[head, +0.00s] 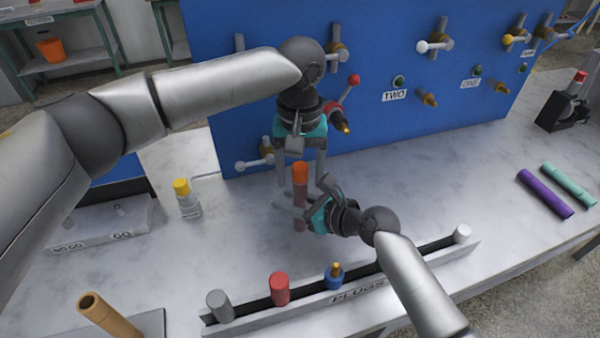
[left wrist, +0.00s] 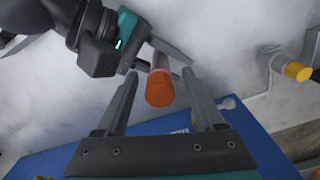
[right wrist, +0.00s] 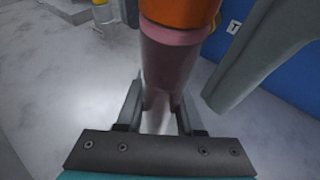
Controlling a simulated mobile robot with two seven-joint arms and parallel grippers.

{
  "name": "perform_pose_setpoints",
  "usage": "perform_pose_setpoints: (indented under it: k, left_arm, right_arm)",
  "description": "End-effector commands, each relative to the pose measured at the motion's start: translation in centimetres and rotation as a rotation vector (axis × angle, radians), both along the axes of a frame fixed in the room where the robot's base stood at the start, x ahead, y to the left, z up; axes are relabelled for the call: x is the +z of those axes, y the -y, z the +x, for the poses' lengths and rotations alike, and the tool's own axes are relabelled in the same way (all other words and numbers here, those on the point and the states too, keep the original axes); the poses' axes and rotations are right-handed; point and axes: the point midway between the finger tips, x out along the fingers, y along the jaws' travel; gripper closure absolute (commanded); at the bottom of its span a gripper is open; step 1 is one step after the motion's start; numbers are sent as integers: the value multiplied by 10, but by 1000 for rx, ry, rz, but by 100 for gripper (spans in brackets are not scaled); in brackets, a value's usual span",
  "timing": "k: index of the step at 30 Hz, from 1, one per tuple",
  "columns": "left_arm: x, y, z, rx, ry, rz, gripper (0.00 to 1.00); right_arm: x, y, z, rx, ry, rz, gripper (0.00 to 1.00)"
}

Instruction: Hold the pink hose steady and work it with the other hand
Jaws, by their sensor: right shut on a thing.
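The pink hose (head: 300,216) stands upright in the middle of the table, with an orange end piece (head: 300,172) on top. It also shows in the right wrist view (right wrist: 168,62), between my right fingers. My right gripper (head: 302,203) is shut on the pink hose below the orange end. My left gripper (head: 300,182) points down from above, its open fingers on either side of the orange end. In the left wrist view the orange end (left wrist: 160,90) sits between the fingers, with gaps on both sides. The hose's lower end is partly hidden.
A rack (head: 365,289) labelled PLUGS with several plugs runs along the front. A blue panel (head: 370,60) with taps and pegs stands behind. A yellow-capped bottle (head: 187,200) is at left. Purple (head: 545,194) and teal (head: 570,184) tubes lie far right. The table right of centre is clear.

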Motion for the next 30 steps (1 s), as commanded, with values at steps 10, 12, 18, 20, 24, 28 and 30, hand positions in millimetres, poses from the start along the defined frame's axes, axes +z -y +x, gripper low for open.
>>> perform_pose_setpoints:
  k: [10, 12, 18, 20, 24, 28, 30]
  left_arm:
    - [5, 0, 0, 0, 1, -1, 29]
    - [12, 0, 1, 0, 2, -2, 29]
    - [47, 1, 1, -1, 4, -2, 29]
    - [59, 1, 1, -1, 4, -2, 29]
    - [85, 1, 0, 0, 2, -2, 29]
    - [104, 0, 0, 0, 2, -1, 29]
    - [111, 0, 0, 0, 2, 0, 29]
  right_arm:
    - [-1, 0, 0, 0, 0, -1, 100]
    - [-1, 0, 0, 0, 0, -1, 100]
    - [0, 0, 0, 0, 0, -1, 100]
    - [0, 0, 0, 0, 0, -1, 100]
    - [-1, 0, 0, 0, 0, -1, 100]
    - [0, 0, 0, 0, 0, -1, 100]
    - [0, 0, 0, 0, 0, -1, 100]
